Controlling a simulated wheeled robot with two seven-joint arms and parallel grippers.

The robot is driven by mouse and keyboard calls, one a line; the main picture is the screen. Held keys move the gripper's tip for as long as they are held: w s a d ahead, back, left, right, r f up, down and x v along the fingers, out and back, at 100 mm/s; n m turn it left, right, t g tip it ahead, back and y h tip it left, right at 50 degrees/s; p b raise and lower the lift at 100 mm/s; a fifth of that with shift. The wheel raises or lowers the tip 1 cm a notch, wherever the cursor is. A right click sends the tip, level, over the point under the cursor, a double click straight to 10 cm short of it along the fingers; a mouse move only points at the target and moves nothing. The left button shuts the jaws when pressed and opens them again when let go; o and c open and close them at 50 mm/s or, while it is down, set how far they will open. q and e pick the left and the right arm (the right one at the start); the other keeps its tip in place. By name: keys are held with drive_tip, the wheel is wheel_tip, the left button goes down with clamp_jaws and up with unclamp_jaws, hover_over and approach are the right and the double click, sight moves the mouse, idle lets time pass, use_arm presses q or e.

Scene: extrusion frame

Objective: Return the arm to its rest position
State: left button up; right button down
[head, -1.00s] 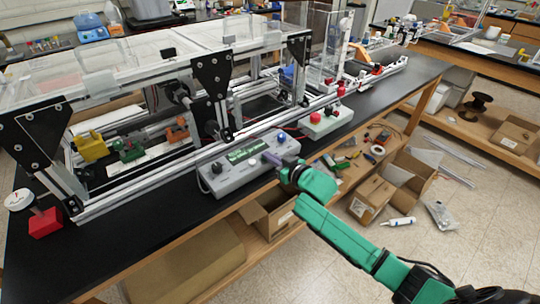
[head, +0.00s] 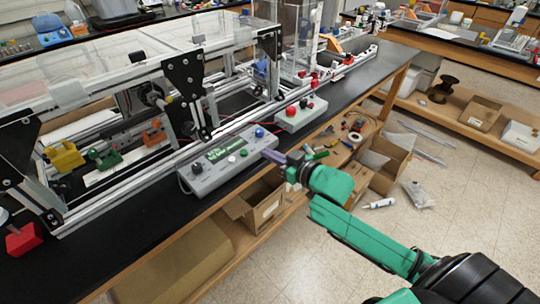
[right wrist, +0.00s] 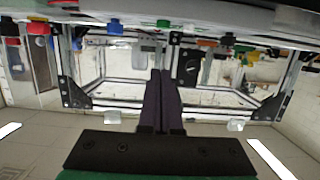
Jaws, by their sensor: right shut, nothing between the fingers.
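My right gripper (head: 272,156) is shut and empty. Its dark purple fingers lie together, just off the right end of the grey control box, over the bench's front edge. It also shows in the right wrist view (right wrist: 161,75), fingers together. My right arm is green and comes in from the lower right. The grey control box (head: 200,182) has a green display and blue, white, green and red knobs. My left gripper is not in view.
The aluminium extrusion frame (head: 130,176) stands on the black bench (head: 125,238). A second box with red buttons (head: 302,116) sits farther right. A red block (head: 24,240) is at the left. The floor at right is mostly clear.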

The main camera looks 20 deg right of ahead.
idle(0.4)
drive_tip(key=s+d+f+m+g+h, duration=0.1)
drive_tip(key=s+d+f+g+h, duration=0.2)
drive_tip(key=f, duration=0.8)
drive_tip(key=s+d+f+m+g+h, duration=0.1)
drive_tip(key=s+d+f, duration=0.35)
drive_tip(key=f, duration=0.55)
drive_tip(key=s+d+f+m+g+h, duration=0.15)
drive_tip(key=d+f, duration=0.25)
drive_tip(key=f, duration=0.7)
drive_tip(key=s+a+f+g, duration=0.2)
drive_tip(key=s+f, duration=0.4)
drive_tip(key=s, duration=0.4)
drive_tip(key=s+a+f+n+g, duration=0.1)
drive_tip(key=s+a+f+g, duration=0.1)
drive_tip(key=s+f, duration=0.4)
drive_tip(key=s+a+f+g, duration=0.1)
drive_tip(key=s+f+g, duration=0.2)
drive_tip(key=s+f, duration=0.4)
drive_tip(key=s, duration=0.9)
drive_tip(key=shift+a+g, duration=0.35)
drive_tip(key=shift+a, duration=0.05)
drive_tip(key=shift+n, duration=0.25)
